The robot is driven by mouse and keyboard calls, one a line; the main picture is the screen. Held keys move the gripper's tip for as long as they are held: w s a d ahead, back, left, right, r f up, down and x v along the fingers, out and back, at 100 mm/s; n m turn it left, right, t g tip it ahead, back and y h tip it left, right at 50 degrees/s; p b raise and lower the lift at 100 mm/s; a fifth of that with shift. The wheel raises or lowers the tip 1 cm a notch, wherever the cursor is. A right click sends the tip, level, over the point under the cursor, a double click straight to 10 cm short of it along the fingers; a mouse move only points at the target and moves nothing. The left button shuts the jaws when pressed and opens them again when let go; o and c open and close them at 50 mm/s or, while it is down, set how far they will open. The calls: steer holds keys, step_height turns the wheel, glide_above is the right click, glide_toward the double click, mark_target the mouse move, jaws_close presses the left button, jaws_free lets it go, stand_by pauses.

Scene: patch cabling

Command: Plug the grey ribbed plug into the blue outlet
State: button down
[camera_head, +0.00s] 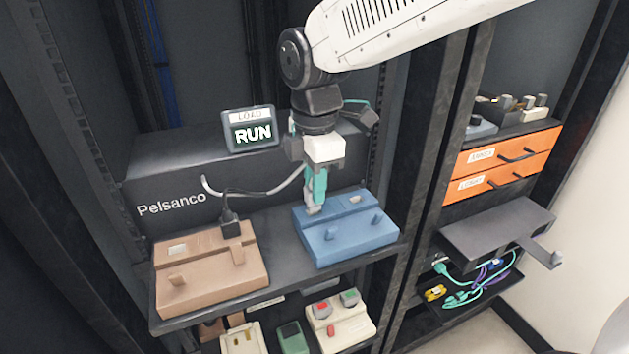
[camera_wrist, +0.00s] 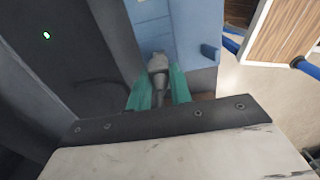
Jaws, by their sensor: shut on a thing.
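My gripper (camera_head: 317,190) has teal fingers and is shut on the grey ribbed plug (camera_head: 313,210), just above the back left part of the blue outlet (camera_head: 358,241). In the wrist view the plug (camera_wrist: 158,70) sits between the teal fingertips (camera_wrist: 158,92), with its front end at the edge of the blue outlet (camera_wrist: 180,35). I cannot tell whether the plug touches the outlet or has entered a socket. A grey cable (camera_head: 265,193) runs left from behind my gripper.
A brown outlet block (camera_head: 215,275) with a black plug (camera_head: 230,225) stands left on the same shelf. A dark Pelsanco box (camera_head: 165,170) with a RUN display (camera_head: 252,134) is behind. Orange drawers (camera_head: 510,160) are at the right. A post separates the two bays.

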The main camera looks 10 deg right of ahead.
steer(key=shift+f, duration=0.9)
steer(key=c, duration=1.2)
jaws_free()
steer(key=shift+r, duration=0.15)
step_height(320, 180, up, 8)
steer(key=shift+f, duration=0.2)
